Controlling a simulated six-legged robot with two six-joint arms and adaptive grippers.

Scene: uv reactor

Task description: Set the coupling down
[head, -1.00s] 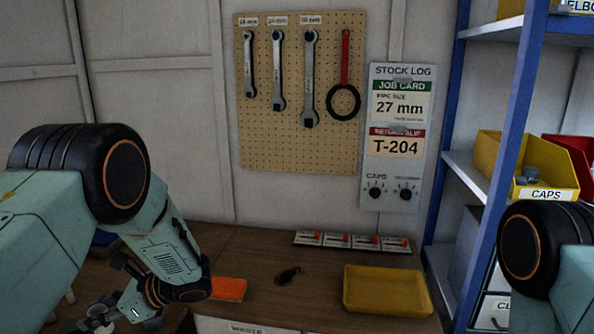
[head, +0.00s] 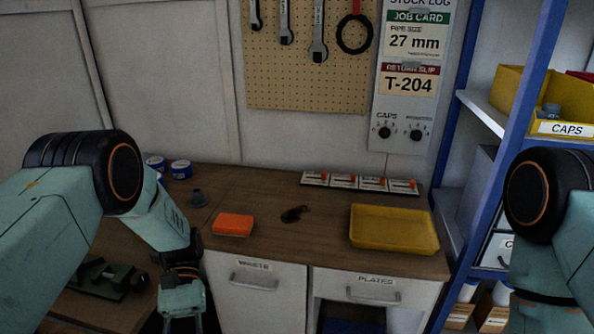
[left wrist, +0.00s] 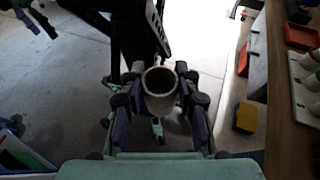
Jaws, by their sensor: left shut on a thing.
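My left gripper (left wrist: 158,105) is shut on a pale grey, hollow cylindrical coupling (left wrist: 161,82), whose open round end faces the wrist camera. The dark fingers press on it from both sides. In the head view the left gripper (head: 182,314) points down in front of the workbench (head: 270,228), at the picture's lower edge. Its fingertips are cut off there, and the coupling cannot be made out in that view. My right arm comes in at the right edge of the head view, but its gripper is out of view.
A green vise-like device (head: 105,280) sits lower left. Blue-posted shelving stands right. The bench between block and tray is mostly clear.

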